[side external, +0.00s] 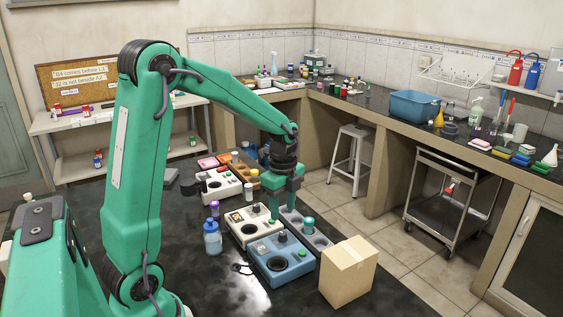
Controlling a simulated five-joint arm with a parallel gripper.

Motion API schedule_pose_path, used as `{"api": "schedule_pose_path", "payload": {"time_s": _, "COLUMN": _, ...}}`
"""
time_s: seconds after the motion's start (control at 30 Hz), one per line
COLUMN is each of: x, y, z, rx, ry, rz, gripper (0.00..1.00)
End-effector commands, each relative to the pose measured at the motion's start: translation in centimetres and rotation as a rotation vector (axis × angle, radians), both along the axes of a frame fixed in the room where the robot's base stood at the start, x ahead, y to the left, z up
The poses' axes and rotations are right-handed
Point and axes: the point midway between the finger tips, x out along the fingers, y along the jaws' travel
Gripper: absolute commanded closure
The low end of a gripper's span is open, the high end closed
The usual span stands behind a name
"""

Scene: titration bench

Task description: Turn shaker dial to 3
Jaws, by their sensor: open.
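My green gripper (282,207) points down over the dark bench, its two fingers apart with nothing seen between them. It is above the row of bench devices. A white device (243,232) with a round dark recess stands just below and left of the gripper. A blue device (289,271) with a large round dark recess and a dark knob (282,237) stands nearer the camera. I cannot tell which device is the shaker. Dial markings are too small to read, and the gripper hides part of the devices behind it.
A cardboard box (347,272) stands right of the blue device. A blue-capped bottle (212,238) stands to the left. The bench's front left is mostly clear.

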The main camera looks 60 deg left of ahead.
Motion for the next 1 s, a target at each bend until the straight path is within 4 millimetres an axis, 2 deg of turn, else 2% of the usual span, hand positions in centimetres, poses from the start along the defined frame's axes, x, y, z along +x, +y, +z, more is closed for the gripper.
{"api": "schedule_pose_path", "payload": {"time_s": 0.27, "x": 0.0, "y": 0.0, "z": -0.03, "rx": 0.0, "ry": 0.0, "rz": 0.22, "gripper": 0.55}}
{"api": "schedule_pose_path", "payload": {"time_s": 1.0, "x": 0.0, "y": 0.0, "z": -0.07, "rx": 0.0, "ry": 0.0, "rz": 1.23, "gripper": 0.55}}
